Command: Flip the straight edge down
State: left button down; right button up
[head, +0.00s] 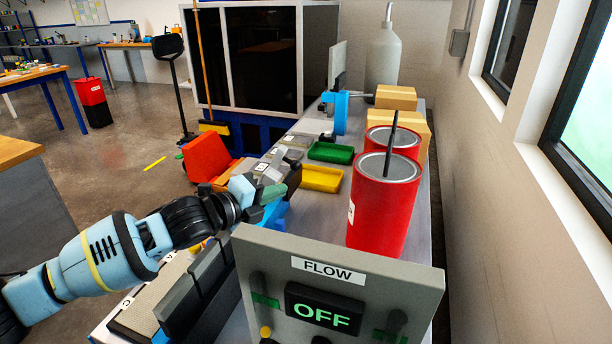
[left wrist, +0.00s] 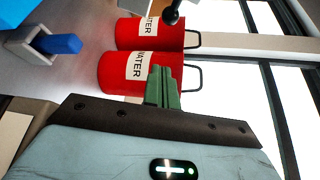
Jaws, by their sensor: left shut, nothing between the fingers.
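I cannot pick out the straight edge with certainty. A long dark grey block (head: 202,268) lies at the front left of the bench, and my arm and the flow panel hide part of that area. My left gripper (head: 272,192) is over the bench's left side, behind the flow panel. Its green fingers also show in the left wrist view (left wrist: 163,88), pressed together and empty. Blue parts (head: 278,214) show just below the gripper; I cannot tell whether it touches them. My right gripper is not in view.
A grey flow panel (head: 400,275) reading OFF stands in front. Two red cans (head: 383,210) marked WATER in the wrist view stand right of the gripper. Yellow (head: 321,180) and green (head: 331,153) trays lie behind. A blue clamp (head: 341,112) stands farther back.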

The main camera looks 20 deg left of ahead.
aim_at(276, 183)
pick_arm(q)
jog(key=shift+s+d+m, duration=0.15)
jog(key=shift+d+m, duration=0.15)
jog(key=shift+d, duration=0.2)
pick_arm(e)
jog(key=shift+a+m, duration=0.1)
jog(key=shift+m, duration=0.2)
pick_arm(q)
jog(key=shift+a+f, duration=0.1)
jog(key=x, duration=1)
jog(key=shift+w+a+r, duration=0.1)
jog(key=shift+a+r, duration=0.1)
jog(key=shift+a, duration=0.35)
jog(key=shift+w+a+r, duration=0.1)
jog(key=shift+a+r, duration=0.15)
jog(key=shift+a, duration=0.35)
jog(key=shift+w+a+r, duration=0.15)
jog(key=shift+a+r, duration=0.05)
jog(key=shift+a, duration=0.35)
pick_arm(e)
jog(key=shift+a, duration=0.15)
